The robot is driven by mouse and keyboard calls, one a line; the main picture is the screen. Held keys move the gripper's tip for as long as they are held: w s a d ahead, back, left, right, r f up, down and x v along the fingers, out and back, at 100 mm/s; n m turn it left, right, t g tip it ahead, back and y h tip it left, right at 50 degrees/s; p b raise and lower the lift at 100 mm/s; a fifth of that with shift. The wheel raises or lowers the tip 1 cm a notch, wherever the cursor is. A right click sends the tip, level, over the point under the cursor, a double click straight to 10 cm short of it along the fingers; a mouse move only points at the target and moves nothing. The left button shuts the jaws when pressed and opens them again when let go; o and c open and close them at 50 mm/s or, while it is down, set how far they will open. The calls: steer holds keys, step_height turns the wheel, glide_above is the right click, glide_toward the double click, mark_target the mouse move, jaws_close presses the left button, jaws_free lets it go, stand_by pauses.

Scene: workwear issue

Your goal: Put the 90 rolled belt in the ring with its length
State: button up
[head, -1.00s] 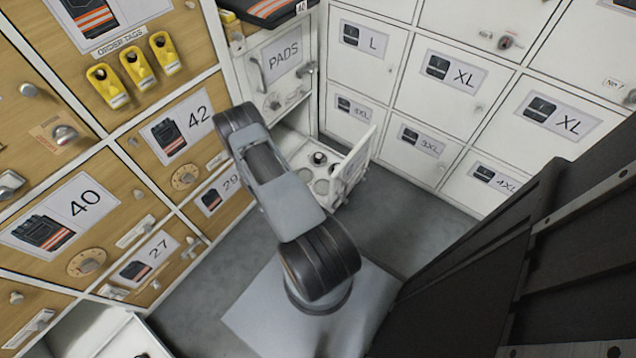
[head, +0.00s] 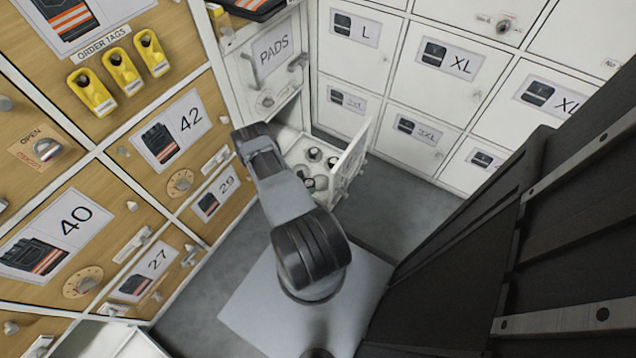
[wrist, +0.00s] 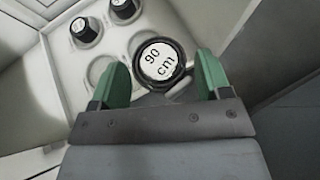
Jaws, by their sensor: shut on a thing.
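The 90 rolled belt (wrist: 158,63) is a dark roll with a white top reading "90 cm", upright in the wrist view. My gripper (wrist: 161,76) is shut on it, one green finger on each side. A pale ring (wrist: 101,70) with nothing in it lies to the left of the belt. Another ring rim (wrist: 139,40) shows partly just behind the belt, which hides the rest. I cannot tell how high the belt is above the rings. In the head view my arm hides the gripper; the open drawer (head: 345,152) with rings is beyond it.
Two other dark rolls with white tops, one at the left (wrist: 85,31) and one at the top (wrist: 123,8), stand in rings near the held belt. The drawer's walls enclose the rings closely. The PADS door (head: 275,55) is above, and white lockers (head: 430,95) stand to the right.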

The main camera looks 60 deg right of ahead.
steer(key=d+f+b, duration=0.2)
steer(key=d, duration=0.1)
steer(key=d+f+b, duration=0.1)
steer(key=d+f, duration=0.2)
steer(key=d, duration=0.1)
steer(key=d+f+b, duration=0.2)
steer(key=d+f, duration=0.1)
steer(key=shift+w+d+b, duration=0.2)
steer(key=shift+w+b, duration=0.05)
steer(key=shift+b, duration=0.05)
steer(key=shift+d+f+b, duration=0.15)
steer(key=shift+f+b, duration=0.35)
steer(key=shift+f, duration=0.4)
steer(key=shift+d+f+b, duration=0.1)
steer(key=shift+f+b, duration=0.4)
steer(key=shift+f, duration=0.4)
steer(key=shift+f, duration=0.15)
steer(key=o, duration=1)
steer(key=shift+r, duration=0.25)
steer(key=shift+p+v, duration=2.2)
steer(key=shift+v, duration=3.8)
